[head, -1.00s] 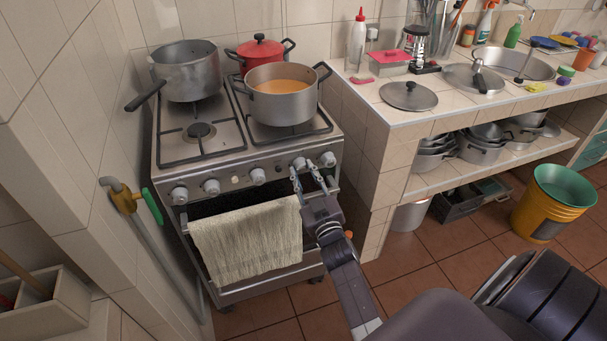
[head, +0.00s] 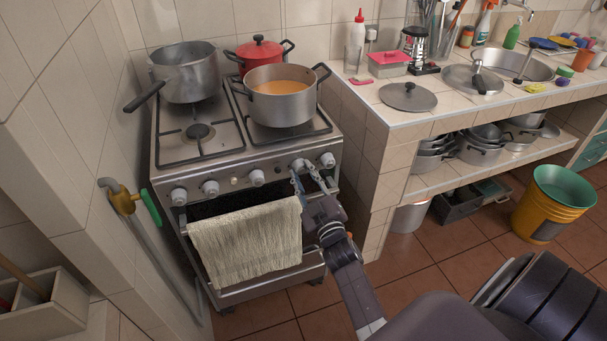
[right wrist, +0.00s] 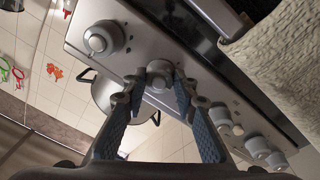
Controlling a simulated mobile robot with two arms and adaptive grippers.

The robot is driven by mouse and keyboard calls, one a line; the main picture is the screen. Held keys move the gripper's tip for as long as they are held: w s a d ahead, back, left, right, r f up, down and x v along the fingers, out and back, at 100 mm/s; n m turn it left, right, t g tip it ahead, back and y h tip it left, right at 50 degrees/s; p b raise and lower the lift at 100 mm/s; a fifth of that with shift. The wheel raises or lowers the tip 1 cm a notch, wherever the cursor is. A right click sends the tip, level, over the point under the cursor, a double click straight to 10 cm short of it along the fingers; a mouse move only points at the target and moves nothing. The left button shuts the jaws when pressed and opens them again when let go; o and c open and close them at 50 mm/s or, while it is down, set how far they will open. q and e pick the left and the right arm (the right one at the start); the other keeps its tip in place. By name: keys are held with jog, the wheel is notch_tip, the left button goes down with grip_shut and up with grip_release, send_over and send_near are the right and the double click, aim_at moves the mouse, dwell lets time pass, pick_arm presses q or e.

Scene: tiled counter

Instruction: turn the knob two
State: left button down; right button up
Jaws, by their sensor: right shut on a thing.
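The stove's front panel carries a row of grey knobs. The second knob from the right (head: 298,164) sits between the fingers of my right gripper (head: 305,176). In the right wrist view that knob (right wrist: 159,68) is held between the two fingertips, which are shut on its sides. The end knob (head: 327,160) is just to the right in the head view; it also shows at the upper left of the right wrist view (right wrist: 101,39). Other knobs (head: 257,177) run to the left. My left gripper is not in view.
A pot of orange soup (head: 281,103), a red lidded pot (head: 259,49) and a grey saucepan (head: 187,72) stand on the stove. A towel (head: 245,240) hangs on the oven handle below the knobs. The tiled counter (head: 380,150) is close on the right.

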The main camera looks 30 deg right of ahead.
jog(key=o, duration=1.2)
jog(key=shift+c, duration=0.2)
jog(key=v, duration=1.2)
jog(key=shift+d, duration=0.1)
grip_shut()
